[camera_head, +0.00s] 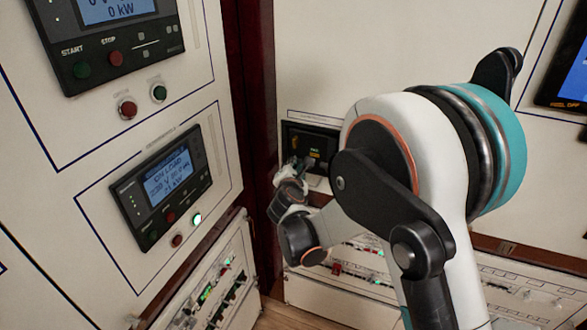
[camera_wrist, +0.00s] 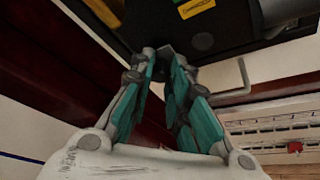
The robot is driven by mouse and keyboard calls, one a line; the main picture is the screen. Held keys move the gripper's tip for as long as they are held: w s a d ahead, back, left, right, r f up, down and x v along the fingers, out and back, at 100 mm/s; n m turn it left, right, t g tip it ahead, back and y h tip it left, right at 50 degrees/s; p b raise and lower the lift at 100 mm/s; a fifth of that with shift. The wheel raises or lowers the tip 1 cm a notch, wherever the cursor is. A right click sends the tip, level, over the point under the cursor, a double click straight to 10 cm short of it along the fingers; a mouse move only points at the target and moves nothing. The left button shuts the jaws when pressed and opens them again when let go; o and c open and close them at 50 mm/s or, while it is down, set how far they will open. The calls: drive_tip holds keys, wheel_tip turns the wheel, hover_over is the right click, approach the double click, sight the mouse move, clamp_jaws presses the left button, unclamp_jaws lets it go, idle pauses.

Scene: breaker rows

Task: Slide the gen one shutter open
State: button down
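A black panel (camera_head: 313,148) is set in the pale cabinet wall, with small green and yellow markings. A shutter cannot be told apart on it. My gripper (camera_head: 290,172) is at its lower left edge, small and partly overlapping it. In the wrist view, my gripper's teal-padded fingers (camera_wrist: 158,52) point at the underside of a black housing (camera_wrist: 225,25) with yellow labels (camera_wrist: 195,8). The fingertips are close together with a narrow gap lower down. I cannot tell whether they touch or hold anything. A thin grey bent bar (camera_wrist: 240,82) is to the right of the fingers.
Left cabinets carry a lit display panel (camera_head: 165,185) and an upper panel (camera_head: 110,40) with START and STOP buttons. A dark red post (camera_head: 258,120) stands in the corner beside my gripper. Breaker rows (camera_head: 215,285) are low down. A blue screen (camera_head: 574,75) is at right.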

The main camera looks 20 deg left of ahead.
drive_tip(key=d+b, duration=0.1)
drive_tip(key=d, duration=0.3)
drive_tip(key=shift+s+d, duration=0.15)
drive_tip(key=shift+d, duration=0.25)
drive_tip(key=c, duration=1.5)
unclamp_jaws()
drive_tip(key=shift+c, duration=0.2)
drive_tip(key=v, duration=1.2)
drive_tip(key=shift+f, duration=0.1)
